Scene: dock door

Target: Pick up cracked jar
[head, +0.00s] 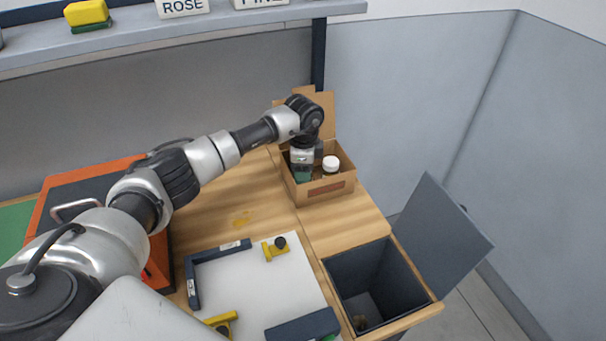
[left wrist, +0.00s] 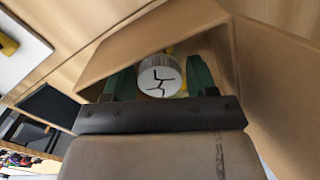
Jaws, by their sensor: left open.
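A cardboard box (head: 325,190) with raised flaps stands on the wooden bench. My left gripper (head: 303,174) reaches down into it. In the left wrist view the open left gripper (left wrist: 160,82) has a green finger on either side of a jar with a round, pale lid (left wrist: 160,76) marked by black crack lines. I cannot tell whether the fingers touch it. In the head view a jar with a white lid (head: 331,163) stands in the box just right of the gripper; I cannot tell whether it is the cracked one. My right gripper is not in view.
The box walls are close around the gripper. A dark open bin (head: 375,280) with a raised lid is at front right. A white board (head: 255,285) with blue and yellow pieces lies in front. An orange case (head: 95,180) is at left, and a shelf (head: 200,45) runs above.

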